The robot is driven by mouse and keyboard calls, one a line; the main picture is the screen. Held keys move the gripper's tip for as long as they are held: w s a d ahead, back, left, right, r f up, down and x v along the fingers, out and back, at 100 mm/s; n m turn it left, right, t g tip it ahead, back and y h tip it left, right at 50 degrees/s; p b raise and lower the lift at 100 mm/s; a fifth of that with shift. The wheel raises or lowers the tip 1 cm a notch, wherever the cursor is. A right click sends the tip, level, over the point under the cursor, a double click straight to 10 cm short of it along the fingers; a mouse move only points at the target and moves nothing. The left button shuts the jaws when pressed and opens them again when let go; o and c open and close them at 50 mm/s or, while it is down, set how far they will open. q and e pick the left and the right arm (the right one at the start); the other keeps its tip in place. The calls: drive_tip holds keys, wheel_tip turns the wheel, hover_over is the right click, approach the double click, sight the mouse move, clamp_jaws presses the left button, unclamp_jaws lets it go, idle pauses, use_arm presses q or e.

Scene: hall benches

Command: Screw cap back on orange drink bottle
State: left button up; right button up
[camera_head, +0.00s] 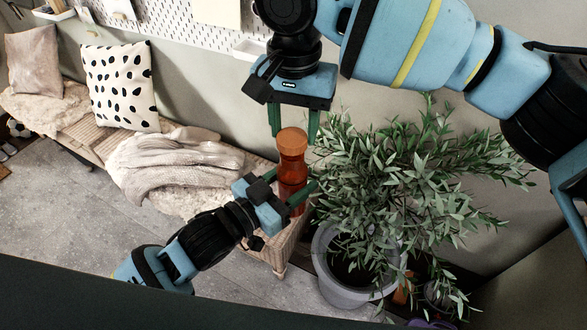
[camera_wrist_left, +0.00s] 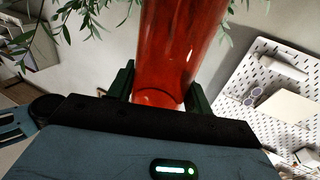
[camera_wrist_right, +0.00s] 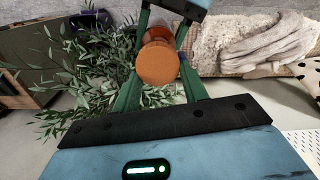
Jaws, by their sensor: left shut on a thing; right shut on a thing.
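The orange drink bottle (camera_head: 292,172) is a translucent red-orange bottle held upright in the air. An orange cap (camera_head: 291,141) sits at its top, in line with the neck; I cannot tell how tightly it is seated. My left gripper (camera_head: 298,192) is shut on the bottle's lower body from the side. In the left wrist view the bottle (camera_wrist_left: 180,45) fills the space between the fingers. My right gripper (camera_head: 292,130) points down from above, shut on the cap. In the right wrist view the round cap top (camera_wrist_right: 158,65) lies between the green fingers.
A leafy potted plant (camera_head: 420,170) in a grey pot (camera_head: 345,290) stands close on the right. A wicker bench (camera_head: 285,245) with a knitted blanket (camera_head: 180,165) and cushions (camera_head: 118,85) runs behind to the left. A white pegboard (camera_head: 170,15) hangs on the wall.

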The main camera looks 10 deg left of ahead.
sight(299, 137)
idle(0.5)
drive_tip(key=shift+f, duration=0.95)
drive_tip(key=shift+f, duration=0.55)
drive_tip(key=m, duration=0.3)
drive_tip(key=shift+s+d+m, duration=0.1)
drive_tip(key=shift+d+m, duration=0.05)
drive_tip(key=shift+m, duration=0.25)
drive_tip(key=m, duration=0.4)
drive_tip(key=shift+s+d+m, duration=0.15)
drive_tip(key=shift+m, duration=0.15)
drive_tip(key=m, duration=0.4)
drive_tip(key=shift+s+d+m, duration=0.1)
drive_tip(key=shift+s+m, duration=0.1)
drive_tip(key=shift+m, duration=0.2)
drive_tip(key=m, duration=0.3)
drive_tip(key=shift+s, duration=0.1)
